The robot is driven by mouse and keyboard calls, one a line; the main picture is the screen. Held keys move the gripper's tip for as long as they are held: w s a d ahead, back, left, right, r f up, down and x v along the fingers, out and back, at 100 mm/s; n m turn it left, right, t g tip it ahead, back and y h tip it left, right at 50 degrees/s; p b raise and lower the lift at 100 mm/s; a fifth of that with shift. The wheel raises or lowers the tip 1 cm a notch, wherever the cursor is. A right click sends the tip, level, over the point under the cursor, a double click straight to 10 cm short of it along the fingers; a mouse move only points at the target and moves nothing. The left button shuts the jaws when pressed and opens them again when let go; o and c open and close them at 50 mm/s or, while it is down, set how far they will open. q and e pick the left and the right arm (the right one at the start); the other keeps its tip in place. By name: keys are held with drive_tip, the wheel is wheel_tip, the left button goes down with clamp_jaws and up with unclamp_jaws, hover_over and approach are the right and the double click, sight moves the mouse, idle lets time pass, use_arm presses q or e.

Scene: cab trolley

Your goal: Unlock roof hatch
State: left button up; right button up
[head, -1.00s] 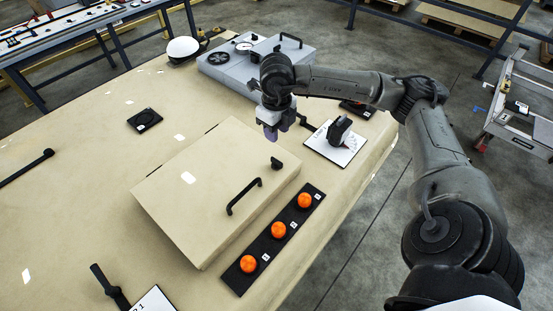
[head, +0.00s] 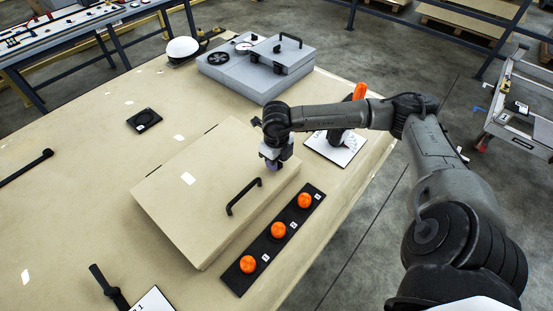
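The roof hatch (head: 205,200) is a raised beige panel on the beige table, lying closed. A black bar handle (head: 244,196) is fixed near its right edge. My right gripper (head: 271,165) points down at the hatch's upper right corner. It covers the spot where a small black knob sat in the earlier view, so the knob is hidden now. I cannot tell whether the fingers touch or grip it, or how far apart they are. My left gripper is not in view.
A black strip with three orange buttons (head: 278,231) runs along the hatch's right side. A grey box (head: 243,82) with a lid handle and a white dome (head: 182,49) stand behind. A dial plate (head: 325,147) with an orange-topped lever (head: 359,91) is partly behind my arm.

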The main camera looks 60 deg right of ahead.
clamp_jaws()
idle(0.4)
